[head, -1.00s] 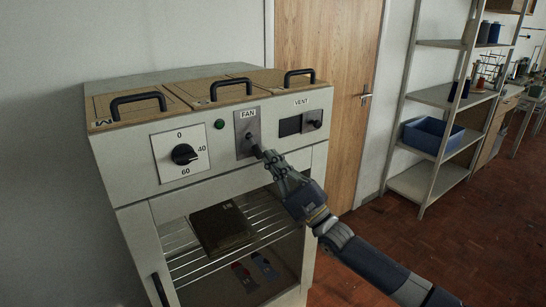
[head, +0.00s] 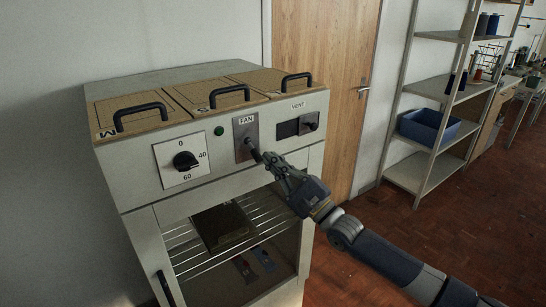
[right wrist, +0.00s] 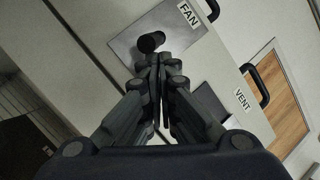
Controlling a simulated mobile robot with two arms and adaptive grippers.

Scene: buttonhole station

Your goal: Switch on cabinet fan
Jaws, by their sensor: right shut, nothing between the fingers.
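The cabinet's fan switch is a grey metal plate (head: 242,139) labelled FAN on the front panel. Its short dark lever (head: 254,154) points down and outward at the plate's lower part. In the right wrist view the lever's round black end (right wrist: 150,41) shows just beyond my fingertips. My right gripper (head: 265,158) is shut and empty, with its tips right at the lever. In the right wrist view its tips (right wrist: 158,62) lie just below the lever's end; I cannot tell whether they touch it. My left gripper is not in view.
A green lamp (head: 219,131) and a black dial (head: 185,160) sit left of the switch. The VENT slider (head: 309,122) is to its right. Handled lids (head: 140,112) top the cabinet (head: 222,181). Below is a wire rack (head: 270,222). A shelf unit (head: 411,178) stands at right.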

